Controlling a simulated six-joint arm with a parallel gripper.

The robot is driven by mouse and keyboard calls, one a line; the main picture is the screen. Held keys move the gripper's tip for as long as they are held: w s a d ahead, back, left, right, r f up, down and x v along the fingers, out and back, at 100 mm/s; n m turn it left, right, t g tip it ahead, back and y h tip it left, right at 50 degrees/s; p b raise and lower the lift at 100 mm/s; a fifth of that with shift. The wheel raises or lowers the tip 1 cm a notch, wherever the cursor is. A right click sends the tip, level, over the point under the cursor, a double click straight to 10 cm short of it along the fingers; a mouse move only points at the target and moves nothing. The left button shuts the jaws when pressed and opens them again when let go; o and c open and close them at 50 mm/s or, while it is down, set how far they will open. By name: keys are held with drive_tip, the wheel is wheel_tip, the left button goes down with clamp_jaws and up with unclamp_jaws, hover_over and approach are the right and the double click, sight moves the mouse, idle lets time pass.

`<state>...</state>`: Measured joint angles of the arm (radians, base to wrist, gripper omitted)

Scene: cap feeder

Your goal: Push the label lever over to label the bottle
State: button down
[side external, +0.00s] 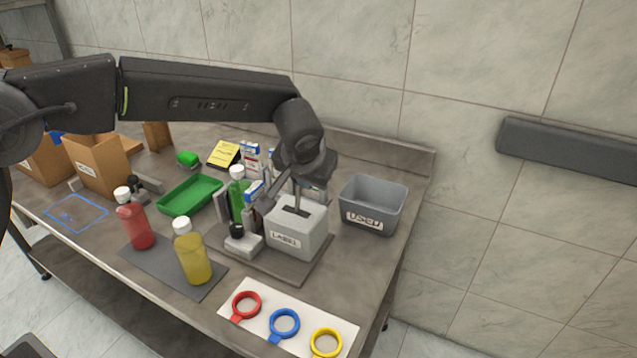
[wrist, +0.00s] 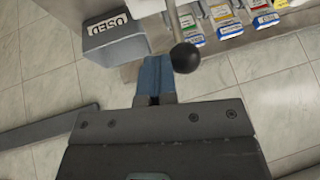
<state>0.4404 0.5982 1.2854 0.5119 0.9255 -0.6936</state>
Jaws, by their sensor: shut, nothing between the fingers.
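The grey label machine (side external: 296,232) with a "LABEL" plate stands on a base plate on the bench. Its lever (side external: 297,196) rises from a slot in the top; in the side view my gripper hides the knob. In the wrist view the lever's black ball knob (wrist: 185,57) is beside my shut, empty fingers (wrist: 155,66), just to their right. I cannot tell whether they touch. The green bottle (side external: 238,192) with a white cap stands upright at the machine's left side, partly hidden by small parts. My gripper (side external: 266,200) is low over the machine.
A grey "USED" bin (side external: 374,205) stands right of the machine; it also shows in the wrist view (wrist: 115,42). Red (side external: 136,222) and yellow (side external: 192,255) bottles stand on a dark mat. Coloured rings (side external: 284,322) lie in front. A green tray (side external: 190,195) is behind left.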

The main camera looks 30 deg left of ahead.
drive_tip(key=a+h, duration=0.1)
drive_tip(key=a, duration=0.5)
drive_tip(key=shift+r+h, duration=0.25)
drive_tip(key=shift+h, duration=0.05)
drive_tip(key=shift+a+f, duration=0.1)
drive_tip(key=shift+a, duration=0.1)
drive_tip(key=shift+d, duration=0.1)
drive_tip(key=d+v, duration=0.2)
drive_tip(key=v, duration=1)
drive_tip(key=shift+w, duration=0.15)
